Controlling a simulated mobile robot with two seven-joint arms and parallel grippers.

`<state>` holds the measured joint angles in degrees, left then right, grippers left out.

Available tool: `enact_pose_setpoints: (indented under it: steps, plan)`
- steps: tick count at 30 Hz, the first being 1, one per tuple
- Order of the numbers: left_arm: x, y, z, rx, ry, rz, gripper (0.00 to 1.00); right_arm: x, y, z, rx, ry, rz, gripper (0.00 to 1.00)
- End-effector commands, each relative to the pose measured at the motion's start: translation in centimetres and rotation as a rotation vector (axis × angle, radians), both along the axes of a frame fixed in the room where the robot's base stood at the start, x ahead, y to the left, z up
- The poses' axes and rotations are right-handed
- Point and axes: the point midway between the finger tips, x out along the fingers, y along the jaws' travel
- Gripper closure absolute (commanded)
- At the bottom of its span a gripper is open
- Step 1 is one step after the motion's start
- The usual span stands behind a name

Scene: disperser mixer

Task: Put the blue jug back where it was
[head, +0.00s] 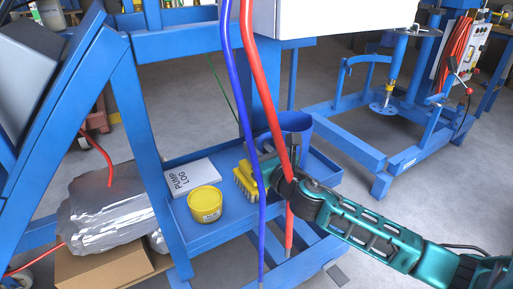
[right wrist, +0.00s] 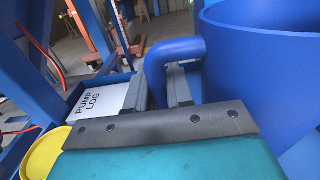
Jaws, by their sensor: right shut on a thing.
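The blue jug (head: 297,121) is upright at the back right of the blue tray shelf (head: 232,227) in the head view. My right arm and the hoses hide its lower part, so I cannot tell whether its base touches the shelf. My right gripper (head: 270,171) is shut on the jug's handle. In the right wrist view, the fingers (right wrist: 165,88) lie on either side of the curved handle, and the jug's wide body (right wrist: 265,65) fills the right. My left gripper is not in view.
On the shelf are a pump log booklet (head: 190,177), a yellow tub (head: 205,203) and a yellow brush (head: 246,181). A red hose (head: 262,80) and a blue hose (head: 236,85) hang in front. A blue frame leg (head: 150,150) stands left of the shelf.

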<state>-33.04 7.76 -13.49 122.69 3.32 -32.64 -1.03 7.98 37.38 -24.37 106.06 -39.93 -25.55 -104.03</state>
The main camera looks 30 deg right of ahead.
Motion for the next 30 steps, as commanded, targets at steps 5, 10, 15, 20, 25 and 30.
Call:
enact_pose_setpoints:
  steps: [5,10,15,20,25,30]
  plan:
    - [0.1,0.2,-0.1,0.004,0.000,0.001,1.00,0.0,0.0,-0.3,0.000,0.001,0.001,0.71]
    - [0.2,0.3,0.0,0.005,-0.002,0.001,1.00,0.0,0.0,-0.3,0.000,0.001,0.001,0.54]
    - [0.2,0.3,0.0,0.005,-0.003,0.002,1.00,0.0,0.0,-0.3,0.000,0.001,0.000,0.54]
    - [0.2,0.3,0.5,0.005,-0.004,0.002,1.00,0.0,0.0,0.4,-0.001,-0.001,0.000,0.54]
    - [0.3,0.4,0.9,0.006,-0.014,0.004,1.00,-1.6,-0.1,0.6,0.000,0.004,0.001,0.54]
    - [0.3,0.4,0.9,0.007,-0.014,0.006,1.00,-4.6,-0.3,0.5,-0.001,0.005,0.001,0.54]
